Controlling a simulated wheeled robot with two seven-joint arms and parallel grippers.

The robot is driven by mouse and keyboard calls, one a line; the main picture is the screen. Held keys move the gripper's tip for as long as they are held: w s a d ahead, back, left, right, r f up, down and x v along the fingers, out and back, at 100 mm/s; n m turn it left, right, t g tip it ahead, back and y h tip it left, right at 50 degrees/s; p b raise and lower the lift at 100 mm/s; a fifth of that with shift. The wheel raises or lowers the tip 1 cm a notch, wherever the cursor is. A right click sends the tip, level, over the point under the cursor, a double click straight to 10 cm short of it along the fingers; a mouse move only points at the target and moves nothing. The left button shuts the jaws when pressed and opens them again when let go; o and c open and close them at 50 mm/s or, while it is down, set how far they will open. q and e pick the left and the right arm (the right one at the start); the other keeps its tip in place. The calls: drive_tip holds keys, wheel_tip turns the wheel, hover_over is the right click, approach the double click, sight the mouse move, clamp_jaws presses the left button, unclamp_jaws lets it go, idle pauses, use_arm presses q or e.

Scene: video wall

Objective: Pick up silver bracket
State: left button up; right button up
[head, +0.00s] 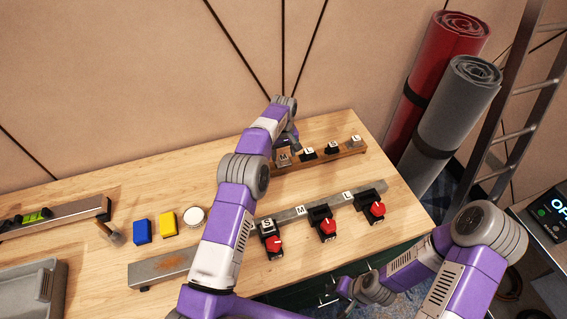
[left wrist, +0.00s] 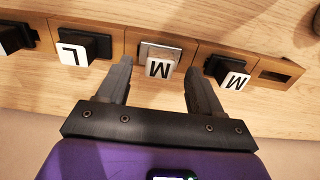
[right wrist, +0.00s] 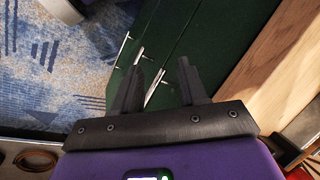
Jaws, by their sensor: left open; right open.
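The silver bracket, with a white M label, sits in a slot of the wooden rack; it shows in the left wrist view (left wrist: 158,55) and in the head view (head: 284,159). My left gripper (left wrist: 158,78) is open above the rack, its fingertips on either side of the silver bracket and apart from it; the left gripper also shows in the head view (head: 294,142). Black brackets stand beside it, one with L (left wrist: 85,48) and one with M (left wrist: 228,72). My right gripper (right wrist: 158,75) is open and empty, low by the green cabinet front.
A metal rail (head: 292,213) with several red-knobbed clamps lies in front of the rack. Blue (head: 142,231) and yellow (head: 167,224) blocks and a round white piece (head: 194,216) are on the table. A grey tray (head: 30,290) is at left. Rolled mats stand at right.

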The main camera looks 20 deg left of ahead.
use_arm(q)
wheel_tip(320, 180, down, 3)
drive_tip(key=c, duration=1.2)
drive_tip(key=shift+r+p, duration=0.65)
drive_tip(key=shift+r, duration=4.45)
drive_tip(key=shift+p, duration=0.5)
